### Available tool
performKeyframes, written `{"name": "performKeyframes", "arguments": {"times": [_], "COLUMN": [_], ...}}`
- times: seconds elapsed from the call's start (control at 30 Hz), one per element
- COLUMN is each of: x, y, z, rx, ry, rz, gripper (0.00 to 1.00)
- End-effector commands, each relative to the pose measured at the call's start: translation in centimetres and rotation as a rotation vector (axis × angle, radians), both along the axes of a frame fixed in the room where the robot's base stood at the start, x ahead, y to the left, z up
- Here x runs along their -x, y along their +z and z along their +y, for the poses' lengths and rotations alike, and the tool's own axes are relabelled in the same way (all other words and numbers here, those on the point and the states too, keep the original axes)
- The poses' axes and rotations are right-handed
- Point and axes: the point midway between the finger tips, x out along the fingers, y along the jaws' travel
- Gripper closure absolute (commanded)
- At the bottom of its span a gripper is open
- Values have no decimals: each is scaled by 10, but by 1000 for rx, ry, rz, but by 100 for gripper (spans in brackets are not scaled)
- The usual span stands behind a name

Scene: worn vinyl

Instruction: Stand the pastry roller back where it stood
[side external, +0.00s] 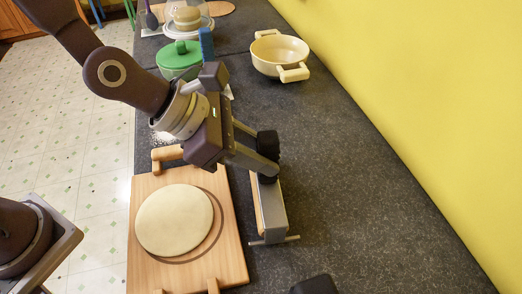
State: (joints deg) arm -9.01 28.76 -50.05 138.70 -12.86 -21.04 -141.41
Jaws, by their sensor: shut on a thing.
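My gripper (267,160) reaches right of the dough board, its dark fingertips shut at the top end of a grey piece with a pale wooden side (272,208). I take this piece to be the pastry roller, though its shape does not make this certain. It looks roughly upright, with a thin metal crossbar at its lower end. The fingertips hide its top. I cannot tell whether its lower end touches the counter.
A wooden board (228,262) bears a flat dough round (174,220). A wooden cylinder (167,155) is at its far edge, partly hidden. Behind are a green-lidded pot (179,54) and a cream two-handled pan (281,52). The counter at right is clear up to the yellow wall.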

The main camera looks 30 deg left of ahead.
Motion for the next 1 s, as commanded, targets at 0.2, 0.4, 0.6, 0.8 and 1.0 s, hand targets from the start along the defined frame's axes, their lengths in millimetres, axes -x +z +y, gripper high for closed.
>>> {"name": "performKeyframes", "arguments": {"times": [0.2,0.4,0.6,0.8,1.0], "x": [0,0,0,-1,-1], "y": [-1,-4,-6,-9,-9], "z": [0,0,0,0,0], "rx": [1,1,2,1,1], "ry": [1,1,0,1,1], "rz": [-2,-2,-1,-2,-2], "gripper": [100,100,100,100,100]}}
